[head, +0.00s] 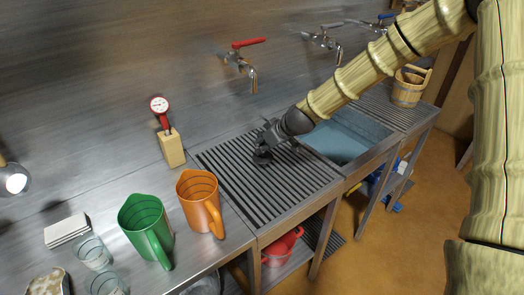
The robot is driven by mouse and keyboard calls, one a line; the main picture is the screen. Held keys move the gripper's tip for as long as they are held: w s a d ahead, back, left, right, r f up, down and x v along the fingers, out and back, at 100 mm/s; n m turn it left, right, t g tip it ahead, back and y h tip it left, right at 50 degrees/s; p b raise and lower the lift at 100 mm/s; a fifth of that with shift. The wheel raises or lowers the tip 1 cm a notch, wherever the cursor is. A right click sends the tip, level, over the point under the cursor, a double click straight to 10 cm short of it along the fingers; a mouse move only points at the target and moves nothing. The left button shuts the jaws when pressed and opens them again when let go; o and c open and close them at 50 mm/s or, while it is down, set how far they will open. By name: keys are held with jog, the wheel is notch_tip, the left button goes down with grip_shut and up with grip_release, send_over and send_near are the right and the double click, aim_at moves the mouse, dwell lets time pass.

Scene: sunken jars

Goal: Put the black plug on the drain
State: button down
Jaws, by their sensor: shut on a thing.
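My gripper (266,147) is shut on a small dark thing, which looks like the black plug (262,158). It is low over the ribbed draining board (225,163), left of the sink. I cannot tell whether the plug touches the ribs. The sink basin (340,140) is blue-grey inside and lies right of my gripper, partly behind my arm. I cannot make out the drain in it.
An orange jug (199,203) and a green jug (145,230) stand left of the draining board, near clear glasses (94,253). A dial on a wooden block (171,148) stands behind. A red-handled tap (243,62) juts from the wall. A wooden bucket (407,90) stands far right.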

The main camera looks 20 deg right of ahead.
jog(key=shift+f+p, duration=0.3)
jog(key=shift+f, duration=1.25)
jog(key=shift+s, duration=0.1)
jog(key=shift+f, duration=0.2)
jog(key=c, duration=1.1)
grip_release()
jog(key=shift+r, duration=0.1)
jog(key=shift+r, duration=0.2)
jog(key=b+v, duration=0.1)
jog(key=v, duration=1.1)
jog(key=shift+f, duration=0.1)
